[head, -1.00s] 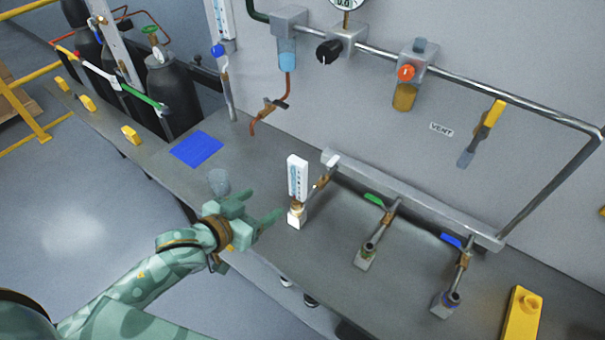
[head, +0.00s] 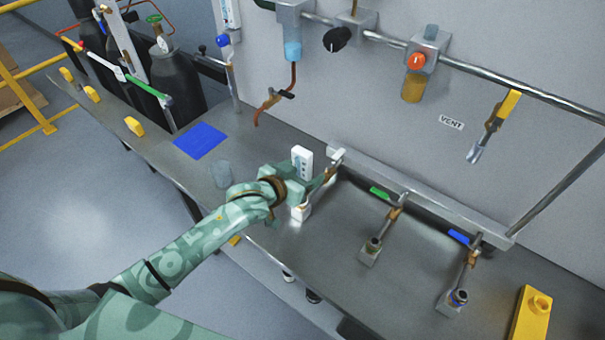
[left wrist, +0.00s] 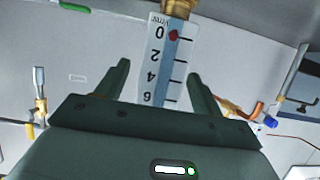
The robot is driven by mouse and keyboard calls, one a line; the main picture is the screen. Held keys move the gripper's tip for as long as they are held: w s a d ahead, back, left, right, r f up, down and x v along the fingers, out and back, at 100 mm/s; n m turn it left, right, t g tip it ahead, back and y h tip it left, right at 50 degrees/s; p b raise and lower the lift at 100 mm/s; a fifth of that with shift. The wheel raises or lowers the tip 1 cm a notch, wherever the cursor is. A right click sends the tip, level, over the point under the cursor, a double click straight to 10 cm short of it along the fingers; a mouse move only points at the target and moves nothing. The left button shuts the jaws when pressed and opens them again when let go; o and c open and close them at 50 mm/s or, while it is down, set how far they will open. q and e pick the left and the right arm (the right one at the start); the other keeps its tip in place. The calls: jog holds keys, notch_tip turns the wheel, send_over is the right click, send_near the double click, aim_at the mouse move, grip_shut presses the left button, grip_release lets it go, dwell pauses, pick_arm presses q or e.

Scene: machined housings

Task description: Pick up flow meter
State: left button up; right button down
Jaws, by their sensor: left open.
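The flow meter (head: 302,160) is a white upright block with a scale, standing on a small white base (head: 300,212) on the bench. In the left wrist view the flow meter (left wrist: 168,62) shows its scale with 0, 2, 4 and 6, a red float and a brass fitting. My left gripper (head: 300,184) is at the flow meter, its fingers partly hidden by the hand in the head view. In the left wrist view the open fingers (left wrist: 160,80) stand on either side of the meter, with gaps visible. My right gripper is not in view.
Two more valve fittings, with a green handle (head: 380,193) and a blue handle (head: 459,237), stand to the right. A yellow block (head: 531,315) is at the front right.

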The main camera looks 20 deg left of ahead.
pick_arm(q)
jog(key=shift+s, duration=0.15)
jog(key=shift+c, duration=0.9)
jog(key=c, duration=1)
